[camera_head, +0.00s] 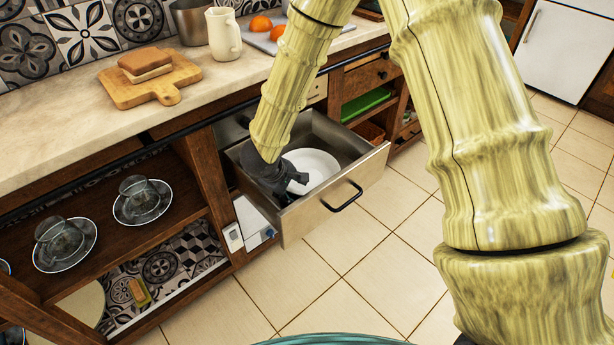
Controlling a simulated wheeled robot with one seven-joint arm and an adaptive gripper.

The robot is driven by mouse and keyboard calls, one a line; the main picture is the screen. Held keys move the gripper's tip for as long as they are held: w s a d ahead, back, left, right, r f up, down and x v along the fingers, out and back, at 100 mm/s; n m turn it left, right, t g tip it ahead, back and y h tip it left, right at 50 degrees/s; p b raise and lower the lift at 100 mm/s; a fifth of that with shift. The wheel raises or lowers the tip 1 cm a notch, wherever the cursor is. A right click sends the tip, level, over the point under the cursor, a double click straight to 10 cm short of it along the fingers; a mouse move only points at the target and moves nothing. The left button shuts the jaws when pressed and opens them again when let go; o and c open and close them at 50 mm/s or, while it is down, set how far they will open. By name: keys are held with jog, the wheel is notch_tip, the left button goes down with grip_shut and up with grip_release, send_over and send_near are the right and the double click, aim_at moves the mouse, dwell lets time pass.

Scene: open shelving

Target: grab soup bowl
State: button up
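A white round dish (318,165), which looks like the soup bowl, lies inside an open metal drawer (334,194) under the counter. My arm reaches down into the drawer from above. My dark gripper (296,182) is at the left side of the dish, low in the drawer, and overlaps its left edge in this view. I cannot tell whether the fingers touch the dish or close on its rim. The dish's left part is hidden behind my gripper.
The drawer's front and left walls stand close around my gripper. Open shelves at left hold glass cups on saucers (142,202). The counter above carries a cutting board with bread (150,80), a cream jug (223,33) and oranges (262,24). The tiled floor (372,262) is clear.

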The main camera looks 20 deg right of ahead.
grip_shut()
jog(key=shift+r, duration=0.1)
